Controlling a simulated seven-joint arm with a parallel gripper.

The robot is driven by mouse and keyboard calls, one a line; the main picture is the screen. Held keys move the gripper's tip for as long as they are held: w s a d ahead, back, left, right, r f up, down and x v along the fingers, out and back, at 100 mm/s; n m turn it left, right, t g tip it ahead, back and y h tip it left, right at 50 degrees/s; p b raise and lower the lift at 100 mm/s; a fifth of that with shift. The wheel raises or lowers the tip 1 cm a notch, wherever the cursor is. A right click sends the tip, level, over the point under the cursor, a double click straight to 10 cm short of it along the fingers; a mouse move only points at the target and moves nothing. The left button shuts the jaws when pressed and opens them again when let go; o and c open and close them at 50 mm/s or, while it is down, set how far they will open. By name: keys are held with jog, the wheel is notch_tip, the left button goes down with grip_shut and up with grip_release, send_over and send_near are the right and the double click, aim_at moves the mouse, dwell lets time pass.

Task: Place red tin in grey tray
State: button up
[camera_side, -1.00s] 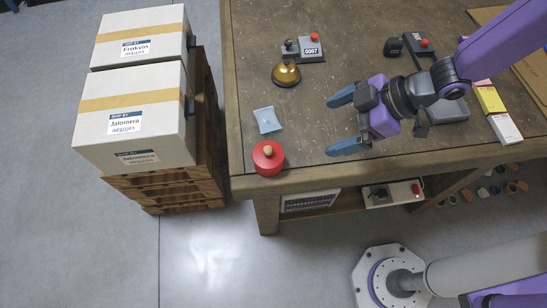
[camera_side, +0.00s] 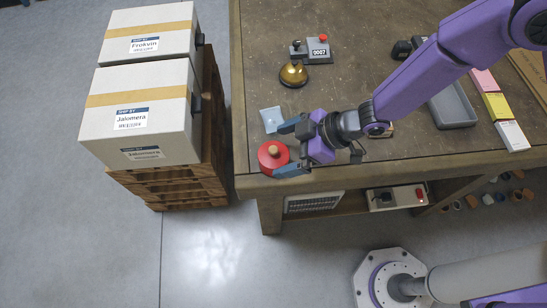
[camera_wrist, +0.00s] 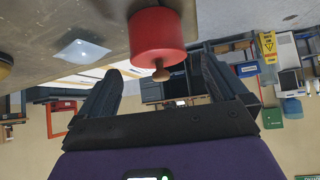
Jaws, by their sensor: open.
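The red tin (camera_side: 268,160) with a pale wooden knob stands upright near the front left corner of the workbench. My gripper (camera_side: 284,148) is open and beside the tin's right side in the side view, with one blue finger near the tin's right edge. In the wrist view the red tin (camera_wrist: 158,36) is ahead, between the lines of my open fingers (camera_wrist: 160,80); I cannot tell whether they touch it. The grey tray (camera_side: 452,106) lies on the right part of the bench, partly hidden by my arm.
A pale blue packet (camera_side: 271,117) lies just behind the tin. A brass bell (camera_side: 293,74) and a grey box marked 0007 (camera_side: 318,50) stand farther back. Pink, yellow and white boxes (camera_side: 496,104) line the tray's right side.

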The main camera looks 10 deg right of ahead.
aim_at(269, 150)
jog(key=shift+x, duration=3.2)
jog(key=shift+d, duration=0.1)
jog(key=c, duration=1.3)
jog(key=shift+r, duration=0.5)
notch_tip(269, 150, up, 3)
jog(key=shift+s+d+f, duration=0.1)
jog(key=shift+d+f, duration=0.05)
jog(key=s+d+r, duration=0.2)
jog(key=d+r, duration=0.1)
jog(key=d, duration=0.1)
jog(key=s+d+r, duration=0.2)
jog(key=d+r, duration=0.1)
jog(key=s+d+r, duration=0.3)
jog(key=d, duration=0.1)
jog(key=shift+s+d+r, duration=0.1)
jog(key=shift+d, duration=0.2)
